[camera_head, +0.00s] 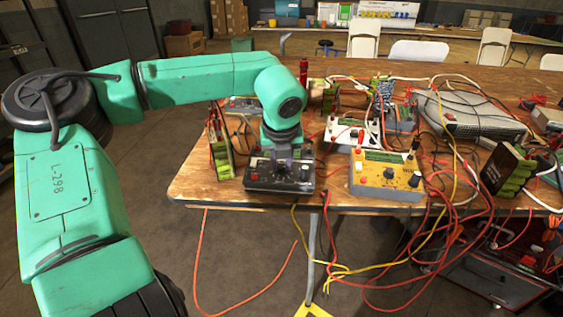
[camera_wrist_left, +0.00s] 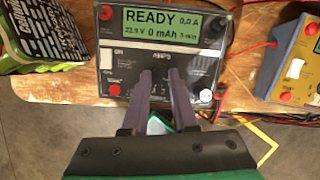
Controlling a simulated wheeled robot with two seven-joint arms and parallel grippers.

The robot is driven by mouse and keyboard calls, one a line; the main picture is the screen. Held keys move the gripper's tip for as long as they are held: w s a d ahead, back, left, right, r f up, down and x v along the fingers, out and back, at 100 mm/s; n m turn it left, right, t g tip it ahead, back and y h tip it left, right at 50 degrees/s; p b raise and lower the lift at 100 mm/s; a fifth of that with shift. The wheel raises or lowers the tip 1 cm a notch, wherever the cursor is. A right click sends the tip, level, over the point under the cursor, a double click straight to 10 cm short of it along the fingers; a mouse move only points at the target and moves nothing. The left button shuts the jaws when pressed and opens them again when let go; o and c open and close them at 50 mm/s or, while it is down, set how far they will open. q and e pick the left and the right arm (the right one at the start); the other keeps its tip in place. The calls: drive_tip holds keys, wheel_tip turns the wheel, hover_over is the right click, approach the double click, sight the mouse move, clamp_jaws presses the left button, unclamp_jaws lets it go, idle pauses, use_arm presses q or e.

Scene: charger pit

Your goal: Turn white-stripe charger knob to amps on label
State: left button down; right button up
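A dark charger (camera_head: 262,178) sits at the table's front left edge. In the left wrist view the same charger (camera_wrist_left: 114,72) has a lit green display (camera_wrist_left: 160,22) reading READY, 0.0 A, 22.9 V and 0 mAh. My left gripper (camera_wrist_left: 162,75) points down over its front panel. Its two fingertips are apart, just below the AMPS marking; any knob there is not clear between them. In the head view my left gripper (camera_head: 281,152) covers the middle of this charger. No white stripe is clear on it. My right gripper is not in view.
A yellow charger (camera_head: 402,181) stands to the right, and a white-faced one (camera_head: 343,130) behind. Green battery packs (camera_head: 220,150) stand close on the left. Loose red and yellow cables hang over the front edge. A grey power unit (camera_head: 470,114) lies farther right.

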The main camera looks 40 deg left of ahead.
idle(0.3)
use_arm(q)
drive_tip(key=shift+m+b, duration=0.35)
drive_tip(key=shift+m, duration=0.35)
drive_tip(key=shift+f+m, duration=0.1)
drive_tip(key=shift+m, duration=0.2)
drive_tip(key=shift+a+m+h+b, duration=0.1)
drive_tip(key=shift+m+h+b, duration=0.25)
drive_tip(key=shift+m, duration=0.55)
drive_tip(key=shift+m+h, duration=0.25)
drive_tip(key=shift+m, duration=0.55)
drive_tip(key=shift+s+m, duration=0.1)
drive_tip(key=shift+m, duration=0.4)
drive_tip(key=m+p, duration=0.1)
drive_tip(key=m, duration=0.1)
drive_tip(key=shift+a+m+t+h, duration=0.1)
drive_tip(key=shift+m+t+h, duration=0.2)
drive_tip(key=shift+m+h+p, duration=0.4)
drive_tip(key=shift+m+p, duration=0.05)
drive_tip(key=shift+m, duration=1.05)
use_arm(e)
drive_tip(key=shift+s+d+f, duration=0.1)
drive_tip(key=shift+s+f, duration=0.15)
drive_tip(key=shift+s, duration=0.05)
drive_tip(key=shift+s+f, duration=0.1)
